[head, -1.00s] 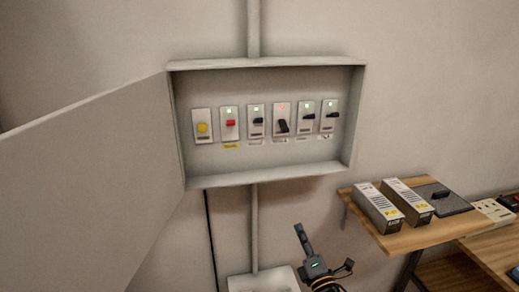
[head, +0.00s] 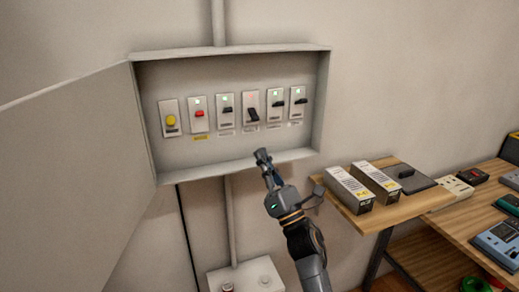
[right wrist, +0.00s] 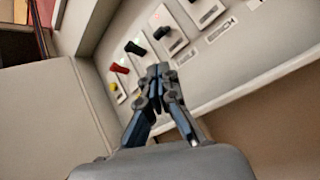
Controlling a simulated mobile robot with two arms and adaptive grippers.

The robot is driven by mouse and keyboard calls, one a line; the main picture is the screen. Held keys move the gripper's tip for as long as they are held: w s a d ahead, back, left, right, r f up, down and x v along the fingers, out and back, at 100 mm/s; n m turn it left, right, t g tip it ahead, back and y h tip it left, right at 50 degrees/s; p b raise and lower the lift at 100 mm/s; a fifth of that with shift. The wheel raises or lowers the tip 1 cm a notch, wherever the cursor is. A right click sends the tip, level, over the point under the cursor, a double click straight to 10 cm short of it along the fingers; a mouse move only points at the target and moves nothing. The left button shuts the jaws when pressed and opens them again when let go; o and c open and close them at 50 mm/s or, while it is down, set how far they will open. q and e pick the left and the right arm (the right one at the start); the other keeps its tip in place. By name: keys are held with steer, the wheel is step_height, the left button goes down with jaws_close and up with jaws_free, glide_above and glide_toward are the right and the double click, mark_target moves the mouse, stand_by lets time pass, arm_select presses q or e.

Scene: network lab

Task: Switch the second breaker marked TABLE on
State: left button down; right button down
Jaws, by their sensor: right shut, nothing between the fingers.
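The open breaker box (head: 232,52) on the wall holds a row of switches: a yellow button (head: 171,120), a red switch (head: 199,114) and several black-levered breakers. The fourth unit from the left, a black-levered breaker (head: 252,114), has a red light and its lever tilts unlike the others. The neighbouring black breakers (head: 226,109) and (head: 276,103) show green lights. My right gripper (head: 262,155) is shut and empty, just in front of the box's lower edge, below the red-lit breaker. In the right wrist view its fingertips (right wrist: 157,72) point toward the switches. My left gripper is out of view.
The box's door (head: 75,170) stands open at the left. A wooden shelf (head: 375,218) with two white-and-grey units (head: 349,188) is at the right, beside a table of devices (head: 485,200). A white box (head: 245,275) sits low on the wall.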

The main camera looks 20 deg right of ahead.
mark_target(253, 114)
steer(key=p+x, duration=0.2)
steer(key=x, duration=0.6)
steer(key=shift+w+p, duration=0.15)
steer(key=shift+p, duration=0.25)
